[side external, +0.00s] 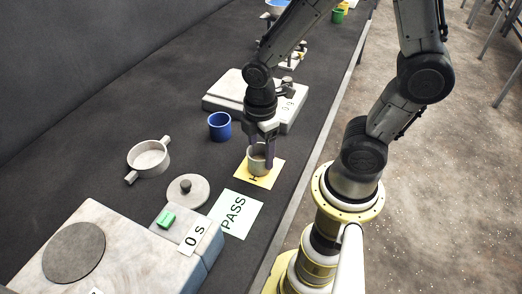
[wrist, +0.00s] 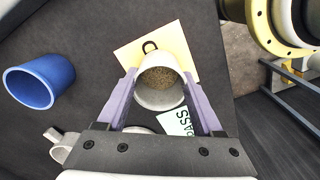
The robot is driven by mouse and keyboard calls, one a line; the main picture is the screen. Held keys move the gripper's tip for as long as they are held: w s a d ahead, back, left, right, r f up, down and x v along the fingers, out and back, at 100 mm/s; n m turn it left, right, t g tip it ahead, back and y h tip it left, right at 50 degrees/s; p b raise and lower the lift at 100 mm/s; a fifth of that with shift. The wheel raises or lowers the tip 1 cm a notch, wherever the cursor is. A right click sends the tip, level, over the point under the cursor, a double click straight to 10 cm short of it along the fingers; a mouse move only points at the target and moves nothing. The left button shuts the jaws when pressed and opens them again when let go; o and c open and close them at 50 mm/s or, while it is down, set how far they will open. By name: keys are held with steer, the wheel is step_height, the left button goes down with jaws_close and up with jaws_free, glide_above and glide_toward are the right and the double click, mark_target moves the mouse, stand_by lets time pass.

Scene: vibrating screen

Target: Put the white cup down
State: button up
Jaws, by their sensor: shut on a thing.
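The white cup (side external: 256,162) is between the two fingers of my gripper (side external: 263,150) in the side view, over the yellow card (side external: 268,178). I cannot tell whether its base touches the card. In the wrist view the cup (wrist: 158,98) holds brown granular material. The purple fingers of my gripper (wrist: 163,95) are on either side of it, shut on it. The yellow card (wrist: 180,44) shows behind the cup with a dark letter partly visible.
A blue cup (side external: 220,126) stands left of the white cup. A grey pot (side external: 149,158), a lid (side external: 188,190) and a PASS card (side external: 236,213) lie nearby. A scale-like grey block (side external: 228,88) stands behind. The table's right edge is close to the yellow card.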

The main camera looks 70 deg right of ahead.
steer(key=shift+f, duration=0.15)
steer(key=o, duration=1.4)
steer(key=shift+c, duration=0.2)
steer(key=s+d+r+m+t, duration=0.1)
steer(key=s+r+m+t, duration=0.1)
steer(key=r+m, duration=0.4)
steer(key=s+r+m+t, duration=0.3)
steer(key=r+m, duration=0.3)
steer(key=r, duration=0.5)
steer(key=shift+s+d+r+t, duration=0.15)
steer(key=shift+s+d+t, duration=0.05)
steer(key=shift+d+t, duration=0.2)
